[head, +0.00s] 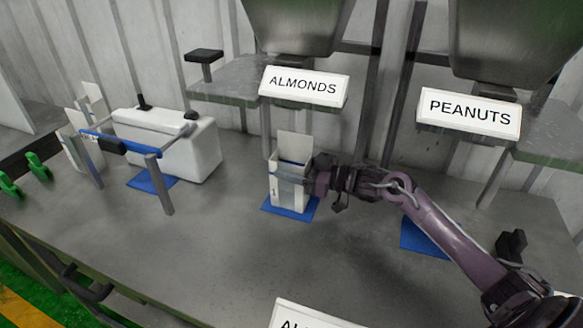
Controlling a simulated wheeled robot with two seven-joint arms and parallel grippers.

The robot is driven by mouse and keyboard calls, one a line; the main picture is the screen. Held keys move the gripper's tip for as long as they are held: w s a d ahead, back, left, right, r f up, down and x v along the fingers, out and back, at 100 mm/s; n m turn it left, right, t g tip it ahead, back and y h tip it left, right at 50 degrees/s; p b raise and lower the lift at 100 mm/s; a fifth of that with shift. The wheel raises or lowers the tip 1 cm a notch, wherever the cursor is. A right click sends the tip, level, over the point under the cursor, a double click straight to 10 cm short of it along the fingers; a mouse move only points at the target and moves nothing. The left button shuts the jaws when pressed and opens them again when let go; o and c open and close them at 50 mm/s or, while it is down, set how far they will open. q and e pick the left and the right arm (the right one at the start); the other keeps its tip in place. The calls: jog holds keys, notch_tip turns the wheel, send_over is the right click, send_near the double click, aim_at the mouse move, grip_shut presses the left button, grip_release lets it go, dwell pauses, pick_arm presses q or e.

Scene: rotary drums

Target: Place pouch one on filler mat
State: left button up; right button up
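A white open-topped pouch (289,196) stands upright on a blue mat (311,208) under the ALMONDS sign. Its tall back flap sticks up and its inside looks blue. My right gripper (300,181) is at the right side of this pouch, with a grey finger-like band across the pouch's front. Whether the fingers press on the pouch is too small to tell. More white pouches (90,102) stand at the far left. Another blue mat (420,238) lies under the PEANUTS sign, partly hidden by my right arm. My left gripper is not in view.
Metal hoppers with ALMONDS (304,87) and PEANUTS (469,113) signs hang above the table. A white sealer-like machine (185,148) with a blue-barred frame stands at left, over a blue mat (152,181). Green clips (38,165) lie at the left edge.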

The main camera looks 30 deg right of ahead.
aim_at(308, 169)
jog(key=o, duration=0.5)
jog(key=shift+f, duration=0.1)
jog(key=shift+r, duration=0.25)
jog(key=p+v, duration=0.4)
jog(key=v, duration=0.3)
jog(key=shift+s+d+f+p, duration=0.1)
jog(key=shift+s+d+p, duration=0.1)
jog(key=shift+p, duration=0.1)
